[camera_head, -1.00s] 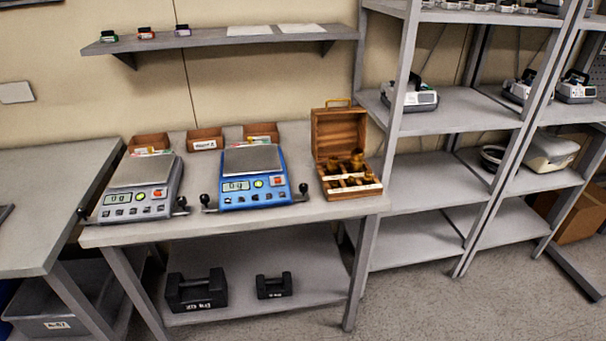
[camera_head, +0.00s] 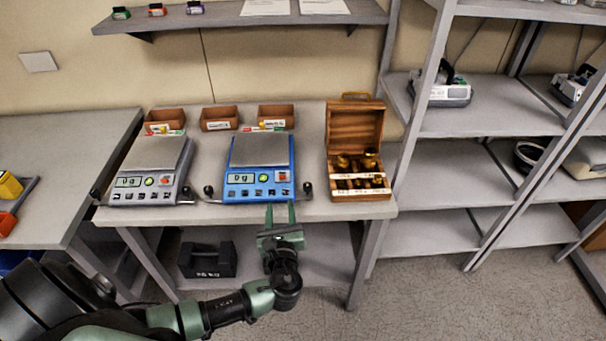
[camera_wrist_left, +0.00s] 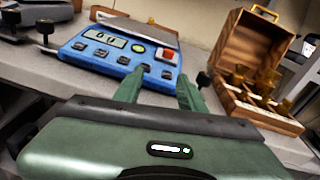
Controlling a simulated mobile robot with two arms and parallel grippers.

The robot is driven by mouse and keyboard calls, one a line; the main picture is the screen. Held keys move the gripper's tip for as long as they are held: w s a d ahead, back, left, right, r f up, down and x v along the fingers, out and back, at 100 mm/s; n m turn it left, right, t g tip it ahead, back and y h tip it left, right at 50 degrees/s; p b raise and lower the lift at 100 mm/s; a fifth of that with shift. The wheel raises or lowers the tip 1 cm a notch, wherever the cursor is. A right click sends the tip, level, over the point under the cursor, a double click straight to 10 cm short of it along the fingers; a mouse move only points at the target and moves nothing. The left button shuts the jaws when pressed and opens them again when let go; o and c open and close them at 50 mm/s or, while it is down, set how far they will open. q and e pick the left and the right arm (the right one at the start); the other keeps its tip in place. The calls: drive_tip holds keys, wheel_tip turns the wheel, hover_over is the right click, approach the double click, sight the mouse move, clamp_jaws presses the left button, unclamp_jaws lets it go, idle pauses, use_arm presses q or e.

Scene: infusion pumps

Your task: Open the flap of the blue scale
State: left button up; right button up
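The blue scale (camera_head: 259,178) stands on the table beside a grey scale (camera_head: 148,180). Its display reads 0 g, and a grey weighing plate (camera_head: 259,149) covers its rear part. I cannot make out a separate flap. My left gripper (camera_head: 280,208) is at the table's front edge, just in front of the blue scale, with its two green fingers apart and nothing between them. In the left wrist view the fingers (camera_wrist_left: 158,92) point at the front panel of the blue scale (camera_wrist_left: 125,50). My right gripper is not in view.
An open wooden box (camera_head: 357,150) with brass weights stands right of the blue scale. Black knobs (camera_head: 307,187) stick out beside the scales. Small brown bins (camera_head: 219,118) line the back. Shelving (camera_head: 470,120) stands at the right.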

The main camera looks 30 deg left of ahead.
sight(282, 177)
use_arm(q)
drive_tip(key=w+a, duration=0.1)
drive_tip(key=w, duration=0.1)
drive_tip(key=w+a+r+m+p, duration=0.1)
drive_tip(key=w, duration=0.2)
drive_tip(key=w+a+m+t, duration=0.1)
drive_tip(key=w+a, duration=0.1)
drive_tip(key=w, duration=0.1)
drive_tip(key=shift+a+r, duration=0.1)
drive_tip(key=shift+r, duration=0.05)
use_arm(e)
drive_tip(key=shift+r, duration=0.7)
use_arm(q)
clamp_jaws()
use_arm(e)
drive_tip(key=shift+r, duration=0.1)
